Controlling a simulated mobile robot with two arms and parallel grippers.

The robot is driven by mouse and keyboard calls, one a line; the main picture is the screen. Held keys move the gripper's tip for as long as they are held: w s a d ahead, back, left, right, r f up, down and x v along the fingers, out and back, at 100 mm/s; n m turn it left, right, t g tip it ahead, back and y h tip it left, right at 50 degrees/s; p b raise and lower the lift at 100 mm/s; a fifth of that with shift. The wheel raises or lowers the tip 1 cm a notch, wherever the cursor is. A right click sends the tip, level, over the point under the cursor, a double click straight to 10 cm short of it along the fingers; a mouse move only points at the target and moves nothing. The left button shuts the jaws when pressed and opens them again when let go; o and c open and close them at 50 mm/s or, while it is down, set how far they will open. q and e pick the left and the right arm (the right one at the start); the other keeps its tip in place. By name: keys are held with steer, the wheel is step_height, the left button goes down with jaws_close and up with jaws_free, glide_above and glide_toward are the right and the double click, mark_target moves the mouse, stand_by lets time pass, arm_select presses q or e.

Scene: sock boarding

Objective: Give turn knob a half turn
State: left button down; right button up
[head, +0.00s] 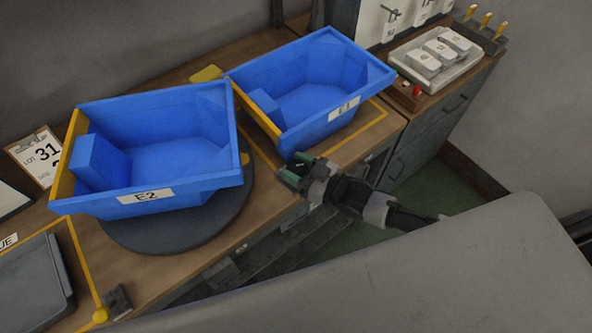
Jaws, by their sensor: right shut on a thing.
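My right gripper (292,170) reaches in from the right to the front edge of the bench, just below the near corner of the blue bin E1 (325,72). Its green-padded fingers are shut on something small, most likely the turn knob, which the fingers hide. A round dark turntable (180,236) lies on the bench to the left, with the blue bin E2 (210,180) on it. My left gripper is not in view.
A light tray with white blocks (400,55) and a red button (416,91) are at the back right. A clipboard (20,150) and a dark tray (30,290) are at the left. A grey surface (450,280) fills the lower right.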

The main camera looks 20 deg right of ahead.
stand_by(0.3)
steer(key=o, duration=0.9)
steer(key=b+v, duration=0.1)
steer(key=v, duration=0.9)
steer(key=shift+s+d, duration=0.15)
steer(key=shift+d, duration=0.25)
